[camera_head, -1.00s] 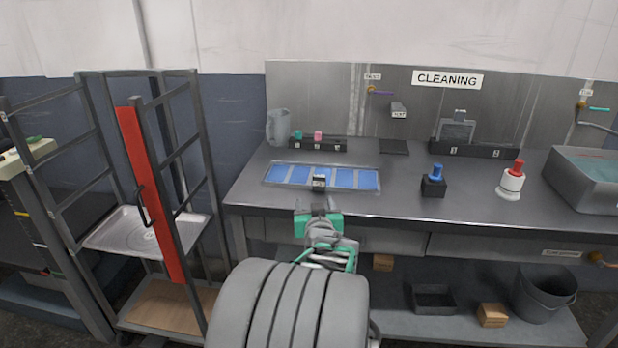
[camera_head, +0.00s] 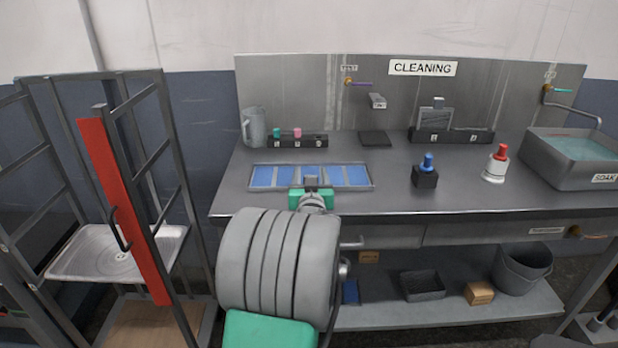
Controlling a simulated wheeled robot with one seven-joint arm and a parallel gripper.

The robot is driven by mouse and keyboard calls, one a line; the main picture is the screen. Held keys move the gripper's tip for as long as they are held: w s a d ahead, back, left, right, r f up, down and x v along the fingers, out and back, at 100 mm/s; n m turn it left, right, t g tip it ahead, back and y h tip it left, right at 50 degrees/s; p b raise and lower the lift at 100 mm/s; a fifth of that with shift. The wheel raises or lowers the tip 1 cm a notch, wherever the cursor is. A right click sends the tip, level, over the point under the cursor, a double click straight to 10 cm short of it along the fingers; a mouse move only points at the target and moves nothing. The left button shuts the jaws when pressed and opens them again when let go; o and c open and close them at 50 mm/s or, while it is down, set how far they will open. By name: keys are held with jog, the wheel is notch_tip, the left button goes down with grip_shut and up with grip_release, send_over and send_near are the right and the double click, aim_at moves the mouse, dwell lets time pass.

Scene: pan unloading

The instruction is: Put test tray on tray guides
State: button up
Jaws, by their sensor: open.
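A flat, shallow tray (camera_head: 371,180) with a grey rim and several blue panels lies on the steel worktop. I cannot read a label that marks it as the test tray. My gripper (camera_head: 311,183), with a green body, is open at the middle of this tray's near edge. The fingertips overlap the rim in the picture, and I cannot tell whether they touch it. A bare metal tray (camera_head: 85,254) sits level inside the rack frame (camera_head: 165,140) at the left. Tray guides are not clearly distinguishable on the rack.
A red door panel (camera_head: 125,215) with a black handle stands on the rack's front. On the worktop (camera_head: 385,195) are a jug (camera_head: 254,127), a blue-topped block (camera_head: 425,174), a red-topped white bottle (camera_head: 496,164) and a soak basin (camera_head: 570,160). A bucket (camera_head: 522,268) stands on the lower shelf.

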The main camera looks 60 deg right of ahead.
jog(key=shift+x, duration=1.15)
jog(key=shift+c, duration=0.5)
grip_shut()
